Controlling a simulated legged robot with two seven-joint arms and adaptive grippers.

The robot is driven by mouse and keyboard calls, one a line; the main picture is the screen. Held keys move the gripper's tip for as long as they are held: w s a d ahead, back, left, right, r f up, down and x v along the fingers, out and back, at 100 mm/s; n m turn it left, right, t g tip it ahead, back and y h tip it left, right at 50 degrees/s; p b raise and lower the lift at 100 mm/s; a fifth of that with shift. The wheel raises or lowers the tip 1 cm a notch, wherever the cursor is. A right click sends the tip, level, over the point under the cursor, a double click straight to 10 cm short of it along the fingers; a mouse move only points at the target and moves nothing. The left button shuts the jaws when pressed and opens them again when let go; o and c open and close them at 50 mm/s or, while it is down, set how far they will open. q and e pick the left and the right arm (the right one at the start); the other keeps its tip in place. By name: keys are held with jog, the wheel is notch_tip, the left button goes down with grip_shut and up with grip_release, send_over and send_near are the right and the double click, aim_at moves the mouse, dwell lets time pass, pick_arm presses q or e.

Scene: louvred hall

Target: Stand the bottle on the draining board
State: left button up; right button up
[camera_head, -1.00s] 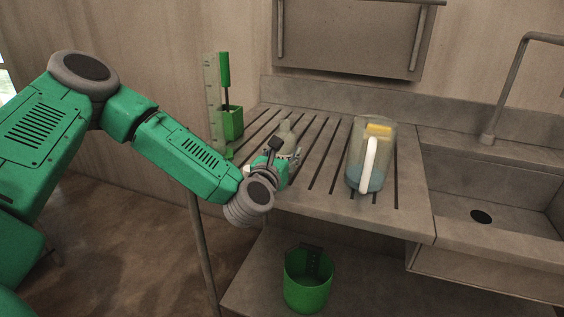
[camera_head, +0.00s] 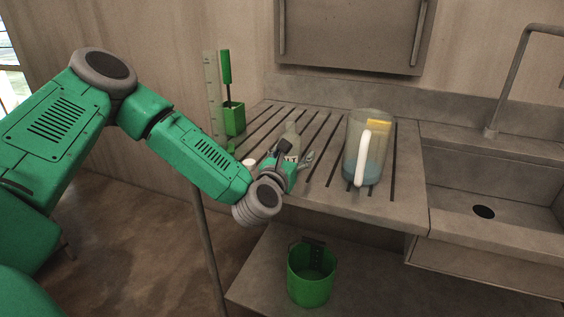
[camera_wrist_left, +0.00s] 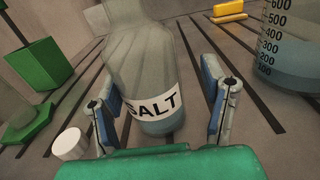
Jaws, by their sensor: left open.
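The bottle is clear glass with a white "SALT" label (camera_wrist_left: 152,104). It stands upright on the slatted draining board (camera_head: 318,180), and its upper part (camera_head: 291,129) shows behind my left gripper in the head view. My left gripper (camera_head: 294,160) is low over the board at the bottle. In the left wrist view its two blue-and-grey fingers (camera_wrist_left: 163,98) are apart, one on each side of the bottle's lower part. Gaps show between bottle and fingers, so it is not gripped. My right gripper is out of view.
A measuring jug (camera_head: 352,150) with bluish liquid stands to the right, a yellow sponge (camera_wrist_left: 229,11) behind it. A green brush holder (camera_head: 234,119) and a white cap (camera_head: 249,163) are on the left. The sink (camera_head: 500,190) lies right; a green bucket (camera_head: 311,287) sits below.

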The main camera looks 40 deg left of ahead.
pick_arm(q)
jog(key=v, duration=1.2)
jog(key=s+d+f+m+g+h, duration=0.4)
jog(key=s+d+f+m, duration=0.1)
jog(key=f+m, duration=0.45)
jog(key=s+d+f+m+g+h, duration=0.35)
jog(key=d+f+m, duration=0.25)
jog(key=f+m, duration=0.35)
jog(key=s+a+f+m+g+y, duration=0.1)
jog(key=s+f+m+g, duration=0.2)
jog(key=s+m, duration=0.3)
jog(key=s+a+f+m+g+y, duration=0.1)
jog(key=s+a+f+m+g, duration=0.1)
jog(key=s+m, duration=0.4)
jog(key=s+a+f+m+g+y, duration=0.1)
jog(key=s+a+f+m+g, duration=0.1)
jog(key=s+f+m+g, duration=0.2)
jog(key=shift+s+a+f+m, duration=0.25)
jog(key=shift+s+f+m, duration=0.45)
jog(key=shift+s+m, duration=1.1)
jog(key=shift+w+a+f+m, duration=0.15)
jog(key=shift+w+a+m, duration=0.15)
jog(key=shift+a, duration=0.05)
